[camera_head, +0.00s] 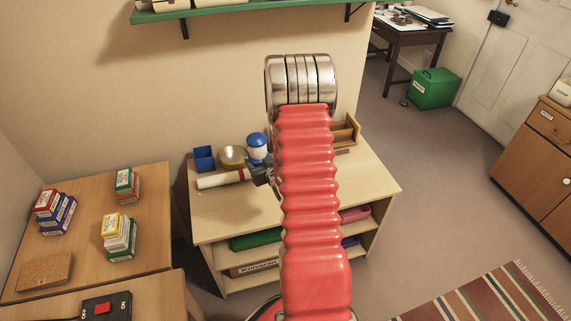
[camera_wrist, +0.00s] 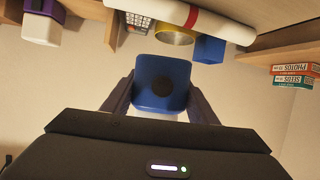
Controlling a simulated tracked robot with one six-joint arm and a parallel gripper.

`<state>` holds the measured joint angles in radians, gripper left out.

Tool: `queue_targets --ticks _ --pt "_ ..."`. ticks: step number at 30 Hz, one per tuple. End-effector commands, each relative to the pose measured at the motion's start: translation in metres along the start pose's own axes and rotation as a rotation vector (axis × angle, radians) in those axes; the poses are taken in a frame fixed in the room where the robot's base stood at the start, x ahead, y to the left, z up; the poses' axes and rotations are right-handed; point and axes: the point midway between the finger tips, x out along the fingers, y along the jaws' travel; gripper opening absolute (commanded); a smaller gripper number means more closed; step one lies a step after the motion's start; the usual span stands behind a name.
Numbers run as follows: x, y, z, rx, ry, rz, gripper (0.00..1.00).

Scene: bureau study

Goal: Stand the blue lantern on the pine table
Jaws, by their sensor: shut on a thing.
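The blue lantern (camera_head: 257,152), with a blue cap and a pale body, shows just left of my arm in the head view. My gripper (camera_head: 261,173) is shut on it, mostly hidden by the arm. In the wrist view the lantern's blue square face (camera_wrist: 162,72) with a dark round spot sits between the fingers of my gripper (camera_wrist: 161,103). Two light-wood surfaces show: a shelf unit (camera_head: 225,222) ahead and a table (camera_head: 85,225) at the left. I cannot tell which is the pine table. The lantern appears over the shelf unit's top; any gap below is unclear.
On the shelf unit stand a blue holder (camera_head: 204,158), a brass bowl (camera_head: 233,156), a white roll (camera_head: 220,180) and a wooden tray (camera_head: 346,130). Boxes (camera_head: 120,238) stand on the left table, with clear wood between. A purple-and-white object (camera_wrist: 42,24) shows in the wrist view.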

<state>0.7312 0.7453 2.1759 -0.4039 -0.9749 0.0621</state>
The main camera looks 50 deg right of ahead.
Motion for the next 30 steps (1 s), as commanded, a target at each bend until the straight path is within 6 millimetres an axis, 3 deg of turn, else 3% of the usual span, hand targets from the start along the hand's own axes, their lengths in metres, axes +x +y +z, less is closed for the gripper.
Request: queue_targets --ticks 1,14,24,30 --pt "0.003 -0.021 -0.009 -0.011 0.004 -0.02 0.21" --pt "-0.002 -0.174 -0.052 -0.063 0.01 -0.149 0.21" --pt "-0.034 -0.293 -0.073 -0.094 0.012 -0.259 0.21" --pt "-0.06 -0.352 -0.079 -0.106 0.008 -0.319 0.21"
